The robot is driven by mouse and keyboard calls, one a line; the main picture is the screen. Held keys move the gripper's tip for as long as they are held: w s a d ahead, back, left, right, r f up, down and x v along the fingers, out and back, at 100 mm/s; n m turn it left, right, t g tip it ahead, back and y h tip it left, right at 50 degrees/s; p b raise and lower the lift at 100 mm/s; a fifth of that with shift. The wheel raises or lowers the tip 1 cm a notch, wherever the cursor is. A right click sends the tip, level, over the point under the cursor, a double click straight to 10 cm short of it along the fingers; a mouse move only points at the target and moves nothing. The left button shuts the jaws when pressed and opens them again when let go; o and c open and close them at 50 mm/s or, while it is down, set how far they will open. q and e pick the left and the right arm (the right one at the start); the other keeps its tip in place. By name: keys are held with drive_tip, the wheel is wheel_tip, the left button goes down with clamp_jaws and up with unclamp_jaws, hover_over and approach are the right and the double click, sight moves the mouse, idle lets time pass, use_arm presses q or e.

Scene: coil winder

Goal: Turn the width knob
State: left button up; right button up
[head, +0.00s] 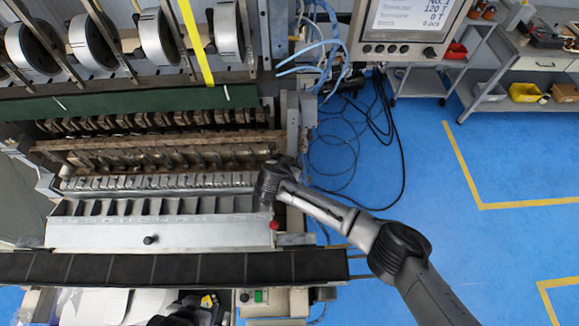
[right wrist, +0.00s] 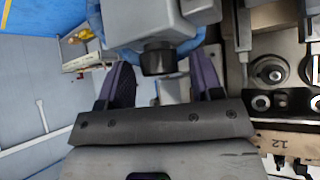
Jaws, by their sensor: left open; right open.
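In the right wrist view, a short black knob (right wrist: 157,58) sticks out of a grey housing and looks like the width knob. My right gripper (right wrist: 163,80) is open, with one purple-grey finger on each side of the knob. I cannot tell whether the fingers touch it. In the head view my right arm comes in from the right and its wrist is over the machine's right end, hiding the fingers and that knob. Dark parts at the bottom edge seem to be my left gripper (head: 184,311), mostly cut off and away from the machine's right end.
A small black knob (head: 150,240) sits on the silver front panel (head: 90,236). A red button (head: 274,225) is close to my right wrist. A display (head: 410,22) stands behind, with loose cables (head: 340,150) below. Blue floor (head: 500,160) is clear on the right.

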drive_tip(key=shift+c, duration=0.2)
drive_tip(key=c, duration=0.8)
drive_tip(key=shift+c, duration=0.2)
drive_tip(key=shift+n+y, duration=0.3)
drive_tip(key=shift+d+n+t+y+p, duration=0.1)
drive_tip(key=shift+n+t+y+p, duration=0.2)
drive_tip(key=shift+n+y+p, duration=0.35)
drive_tip(key=shift+d+n+y+p, duration=0.1)
drive_tip(key=shift+n+y+p, duration=1.15)
drive_tip(key=shift+n, duration=0.7)
